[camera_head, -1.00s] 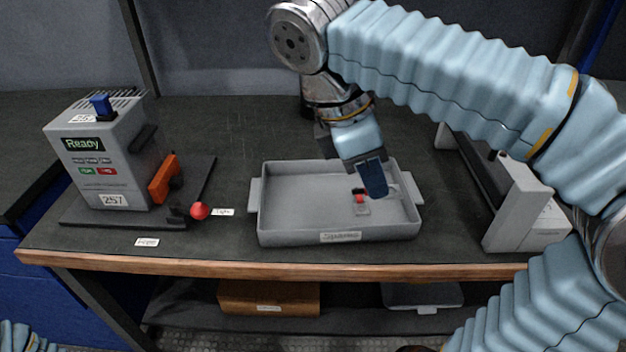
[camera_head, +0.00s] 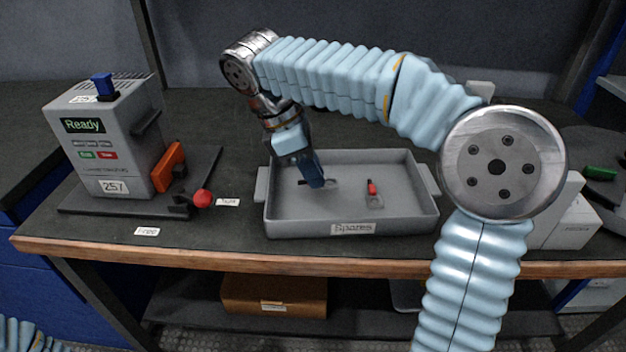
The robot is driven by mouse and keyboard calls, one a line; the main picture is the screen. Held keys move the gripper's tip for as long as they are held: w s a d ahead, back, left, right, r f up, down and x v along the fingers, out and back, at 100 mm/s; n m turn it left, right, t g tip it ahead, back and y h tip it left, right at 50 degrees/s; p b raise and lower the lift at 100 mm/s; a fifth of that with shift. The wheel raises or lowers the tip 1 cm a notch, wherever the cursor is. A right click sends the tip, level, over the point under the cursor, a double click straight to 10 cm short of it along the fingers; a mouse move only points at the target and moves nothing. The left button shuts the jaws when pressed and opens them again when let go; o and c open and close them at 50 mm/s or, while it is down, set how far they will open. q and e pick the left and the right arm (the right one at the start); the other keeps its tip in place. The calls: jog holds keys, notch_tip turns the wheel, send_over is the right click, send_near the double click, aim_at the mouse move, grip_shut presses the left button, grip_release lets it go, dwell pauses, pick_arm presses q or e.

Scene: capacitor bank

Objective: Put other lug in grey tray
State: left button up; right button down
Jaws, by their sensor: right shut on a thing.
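The grey tray (camera_head: 425,210), labelled "Spares", sits on the bench. A lug with a red sleeve and pale metal end (camera_head: 372,190) lies on the tray floor, right of the middle. My right gripper (camera_head: 316,183) reaches down into the left half of the tray and is shut on another lug. Of this held lug (camera_head: 303,183), a dark part shows left of the fingers and a pale part right of them; the fingers hide its middle. I cannot tell whether it touches the tray floor. My left gripper is out of view.
A grey "Ready" box (camera_head: 110,150) stands at the left on a dark base, with an orange handle (camera_head: 167,166) and a red knob (camera_head: 202,198). A white unit (camera_head: 568,215) stands at the right, partly behind my arm. An orange-brown box (camera_head: 272,297) sits on the lower shelf.

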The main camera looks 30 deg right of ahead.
jog(key=shift+f, duration=1.1)
jog(key=shift+f, duration=0.35)
jog(key=c, duration=1.2)
grip_release()
jog(key=shift+o, duration=0.2)
jog(key=p+v, duration=0.4)
jog(key=v, duration=0.8)
jog(key=shift+r, duration=0.35)
